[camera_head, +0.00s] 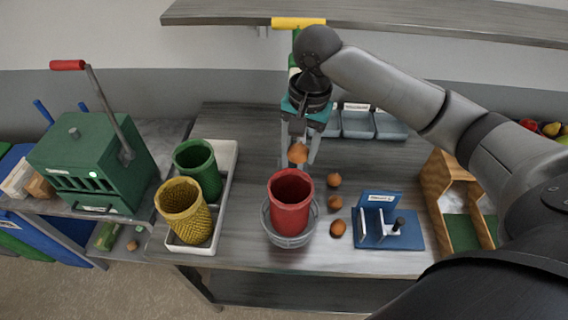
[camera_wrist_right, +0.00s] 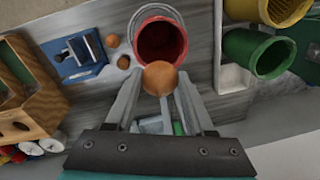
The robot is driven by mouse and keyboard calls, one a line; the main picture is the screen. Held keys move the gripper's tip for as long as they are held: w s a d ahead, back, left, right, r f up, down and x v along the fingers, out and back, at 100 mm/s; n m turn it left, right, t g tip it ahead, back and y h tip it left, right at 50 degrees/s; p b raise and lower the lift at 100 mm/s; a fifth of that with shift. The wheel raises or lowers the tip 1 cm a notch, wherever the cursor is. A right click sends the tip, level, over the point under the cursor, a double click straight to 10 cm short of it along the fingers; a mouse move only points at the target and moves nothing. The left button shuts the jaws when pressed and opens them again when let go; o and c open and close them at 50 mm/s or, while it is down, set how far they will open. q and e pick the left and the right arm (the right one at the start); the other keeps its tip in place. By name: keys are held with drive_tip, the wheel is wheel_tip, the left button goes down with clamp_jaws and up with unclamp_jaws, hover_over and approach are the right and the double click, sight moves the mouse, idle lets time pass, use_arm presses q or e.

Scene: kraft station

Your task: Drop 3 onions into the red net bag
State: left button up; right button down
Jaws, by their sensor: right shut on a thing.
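My right gripper (camera_head: 299,158) is shut on an onion (camera_head: 298,153), held just behind the red net bag and above the table. In the right wrist view the held onion (camera_wrist_right: 160,78) is between the fingertips, in front of the bag's opening. The red net bag (camera_head: 291,205) stands open and upright in a grey round holder (camera_head: 289,240). I cannot see to its bottom. More onions lie on the table right of the bag: one at the back (camera_head: 334,180), one in the middle (camera_head: 336,202) and one at the front (camera_head: 338,227). My left gripper is not in view.
A white tray (camera_head: 229,190) with a green net bag (camera_head: 198,170) and a yellow net bag (camera_head: 184,212) stands left. A blue fixture (camera_head: 389,236) and a wooden box (camera_head: 443,180) stand right. A green press (camera_head: 90,165) is far left. Grey bins (camera_head: 357,125) line the back.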

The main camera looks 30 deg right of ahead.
sight(300, 160)
drive_tip(key=shift+w+r, duration=0.1)
drive_tip(key=shift+r, duration=0.05)
drive_tip(key=f, duration=0.4)
drive_tip(key=shift+d, duration=0.2)
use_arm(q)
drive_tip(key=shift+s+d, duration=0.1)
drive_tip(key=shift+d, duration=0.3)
use_arm(e)
drive_tip(key=shift+f, duration=0.95)
drive_tip(key=shift+c, duration=0.9)
unclamp_jaws()
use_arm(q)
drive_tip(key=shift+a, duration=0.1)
use_arm(e)
drive_tip(key=shift+r, duration=0.15)
drive_tip(key=r, duration=1)
drive_tip(key=s+r, duration=0.1)
drive_tip(key=r, duration=0.4)
drive_tip(key=shift+d, duration=0.35)
